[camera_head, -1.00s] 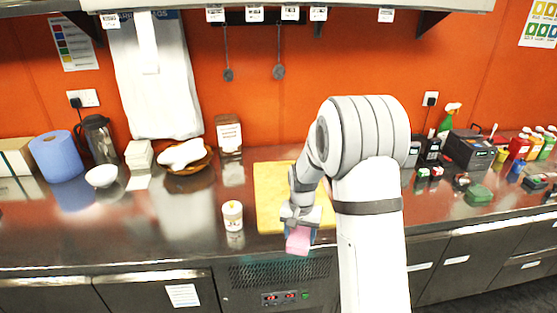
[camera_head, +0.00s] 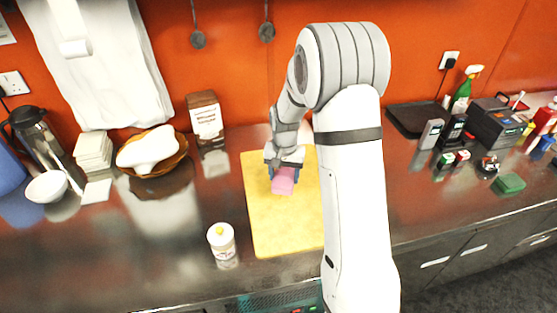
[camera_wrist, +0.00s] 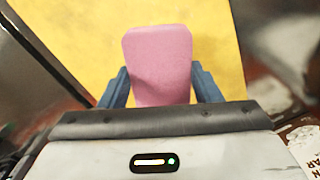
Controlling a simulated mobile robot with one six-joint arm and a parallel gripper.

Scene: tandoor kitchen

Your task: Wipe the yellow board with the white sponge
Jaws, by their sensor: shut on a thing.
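The yellow board (camera_head: 275,230) lies flat on the dark counter, partly hidden behind my arm in the head view. It fills much of the wrist view (camera_wrist: 75,35). My gripper (camera_head: 284,176) is over the upper part of the board and is shut on a pink sponge-like block (camera_head: 284,186). In the wrist view the block (camera_wrist: 160,60) sits between the two blue fingers, with yellow board behind it. I cannot tell whether the block touches the board. The held block looks pink, and I cannot make out a white sponge.
A white tub with a yellow tip (camera_head: 222,241) stands just left of the board. A wooden bowl (camera_head: 160,167) with a white item, a white bowl (camera_head: 47,187) and a dark jug (camera_head: 37,137) are further left. A green block (camera_head: 509,184) lies at the right.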

